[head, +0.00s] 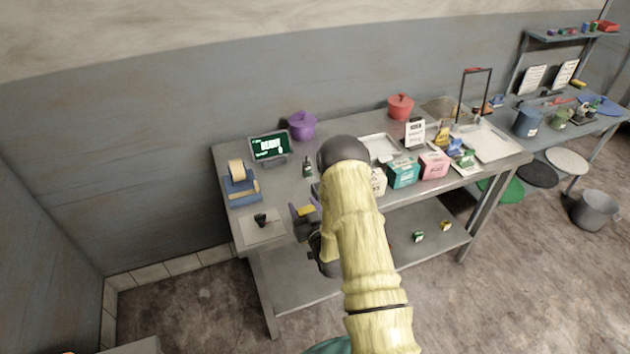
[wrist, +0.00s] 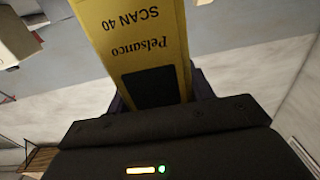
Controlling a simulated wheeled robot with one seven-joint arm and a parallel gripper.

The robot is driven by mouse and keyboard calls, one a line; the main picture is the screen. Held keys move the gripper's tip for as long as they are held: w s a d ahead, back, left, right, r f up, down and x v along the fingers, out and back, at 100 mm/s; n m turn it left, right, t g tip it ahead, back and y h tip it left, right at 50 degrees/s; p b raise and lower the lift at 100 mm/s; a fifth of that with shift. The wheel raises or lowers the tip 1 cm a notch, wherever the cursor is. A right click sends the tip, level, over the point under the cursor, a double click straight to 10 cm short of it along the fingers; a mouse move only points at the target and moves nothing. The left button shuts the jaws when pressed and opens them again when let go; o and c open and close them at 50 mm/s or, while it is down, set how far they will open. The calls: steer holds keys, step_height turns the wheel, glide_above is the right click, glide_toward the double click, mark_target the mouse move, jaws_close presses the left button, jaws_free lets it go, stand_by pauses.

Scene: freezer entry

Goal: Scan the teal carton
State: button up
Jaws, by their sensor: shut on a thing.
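The teal carton (head: 403,173) stands on the metal table (head: 290,185), between a pink carton (head: 433,165) and a cream carton (head: 379,181) that my arm partly hides. My gripper (head: 303,213) is at the table's front left, well to the left of the teal carton. It is shut on a yellow scanner (wrist: 135,35) marked "Pelsanco SCAN 40", which fills the middle of the wrist view between the fingers (wrist: 203,86). Only a little of the scanner shows in the head view (head: 307,209). A small screen (head: 269,147) at the back left reads "READY" with a 0.
A pale mat (head: 250,234) with a small black object lies at the left front corner. A blue tape dispenser (head: 240,186), a dark bottle (head: 308,168) and a purple pot (head: 302,126) stand nearby. A white sign (head: 415,134) and trays are behind the cartons.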

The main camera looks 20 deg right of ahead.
steer(key=shift+m+h, duration=0.3)
steer(key=shift+h, duration=0.2)
steer(key=s+a+f+b, duration=0.1)
steer(key=f+b, duration=0.2)
steer(key=f, duration=0.2)
steer(key=s+a+f+b, duration=0.1)
steer(key=a+f+b, duration=0.1)
steer(key=f, duration=0.3)
steer(key=s+a+f+b, duration=0.1)
steer(key=a+f+b, duration=0.1)
steer(key=f, duration=0.4)
steer(key=shift+b, duration=0.8)
steer(key=shift+f+b, duration=0.45)
steer(key=shift+b, duration=0.25)
steer(key=shift+w, duration=0.1)
steer(key=shift+a, duration=0.1)
